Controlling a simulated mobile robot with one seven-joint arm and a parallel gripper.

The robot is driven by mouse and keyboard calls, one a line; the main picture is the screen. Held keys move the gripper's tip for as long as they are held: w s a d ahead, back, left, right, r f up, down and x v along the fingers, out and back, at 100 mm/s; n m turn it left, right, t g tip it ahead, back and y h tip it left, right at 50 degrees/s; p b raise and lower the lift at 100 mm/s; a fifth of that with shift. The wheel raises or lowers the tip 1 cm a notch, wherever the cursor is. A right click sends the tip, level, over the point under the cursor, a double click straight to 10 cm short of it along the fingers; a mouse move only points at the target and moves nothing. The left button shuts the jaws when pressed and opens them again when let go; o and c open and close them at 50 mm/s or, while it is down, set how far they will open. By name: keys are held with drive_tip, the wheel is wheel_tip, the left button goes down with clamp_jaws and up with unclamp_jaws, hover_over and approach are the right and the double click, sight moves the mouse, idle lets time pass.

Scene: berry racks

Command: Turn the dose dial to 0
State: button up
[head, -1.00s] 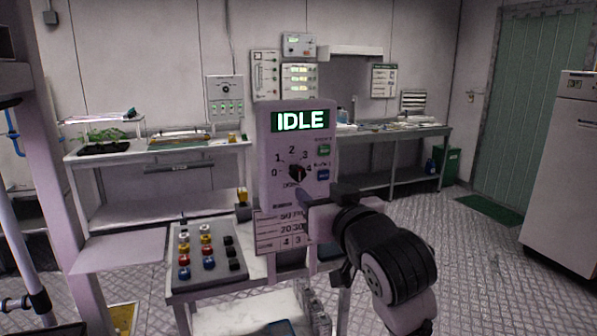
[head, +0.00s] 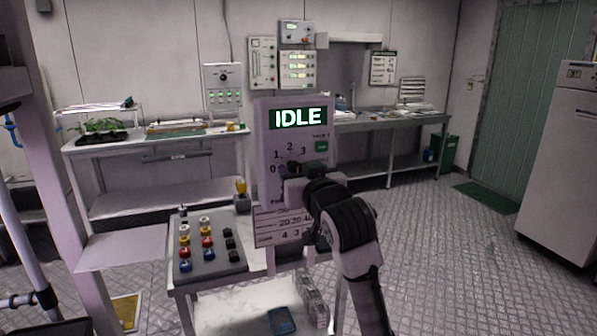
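The dosing unit (head: 262,140) is an upright pale panel with a lit display (head: 298,117) reading IDLE. Below the display is the dose dial's number scale (head: 290,147); 0, 1, 2 and 3 can be read. The knob is mostly hidden behind my gripper (head: 296,180), so its pointing direction cannot be read. My gripper is at the panel's front, over the dial area. Whether its fingers touch or hold the knob is hidden. A green button (head: 321,146) shows at the dial's upper right.
A cart in front carries a grey tray (head: 212,262) of colored and black caps. A printed number card (head: 268,228) hangs below the panel. A blue item (head: 281,320) lies on the lower shelf. The floor (head: 440,250) at right is clear.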

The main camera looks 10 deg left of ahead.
drive_tip(key=c, duration=0.7)
drive_tip(key=shift+c, duration=0.2)
drive_tip(key=n+b, duration=0.4)
drive_tip(key=n, duration=0.6)
drive_tip(key=n+b, duration=0.4)
drive_tip(key=n, duration=0.5)
drive_tip(key=shift+s+a+f+n, duration=0.1)
drive_tip(key=shift+f+n, duration=0.05)
drive_tip(key=shift+n, duration=0.25)
drive_tip(key=o, duration=1)
drive_tip(key=shift+c, duration=0.2)
